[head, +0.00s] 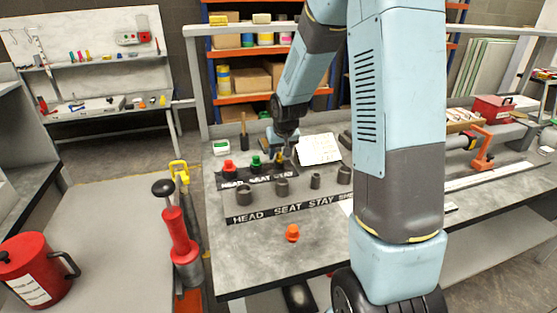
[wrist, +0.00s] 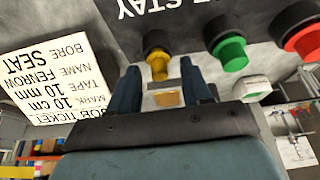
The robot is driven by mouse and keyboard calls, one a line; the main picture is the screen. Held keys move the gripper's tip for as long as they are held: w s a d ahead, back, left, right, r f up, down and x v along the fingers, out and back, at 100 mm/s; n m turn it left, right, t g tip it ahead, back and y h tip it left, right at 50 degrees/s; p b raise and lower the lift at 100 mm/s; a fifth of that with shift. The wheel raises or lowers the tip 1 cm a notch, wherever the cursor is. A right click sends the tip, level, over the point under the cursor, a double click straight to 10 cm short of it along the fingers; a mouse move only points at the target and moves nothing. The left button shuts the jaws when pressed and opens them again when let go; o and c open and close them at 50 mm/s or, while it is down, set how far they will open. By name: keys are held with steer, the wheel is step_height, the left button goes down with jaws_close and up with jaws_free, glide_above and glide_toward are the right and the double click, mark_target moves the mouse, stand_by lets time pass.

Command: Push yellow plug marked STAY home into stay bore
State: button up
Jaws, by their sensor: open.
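The yellow plug (wrist: 158,66) sits in a dark round holder beside the upside-down lettering STAY in the wrist view. My gripper (wrist: 160,70) is open, one finger on each side of the yellow plug, and I see no clear contact. In the head view my gripper (head: 281,156) is down at the right end of the rear rack (head: 258,178), largely hiding the plug. A front strip (head: 285,208) reads HEAD, SEAT, STAY and a partly hidden word. Dark bores stand behind its lettering; the stay bore (head: 315,181) looks empty.
A green plug (wrist: 230,54) and a red plug (wrist: 304,41) stand beside the yellow one. A job ticket (wrist: 52,78) reading BORE SEAT lies near. My arm hides the bench's middle right.

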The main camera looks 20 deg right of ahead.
jaws_close()
stand_by(0.4)
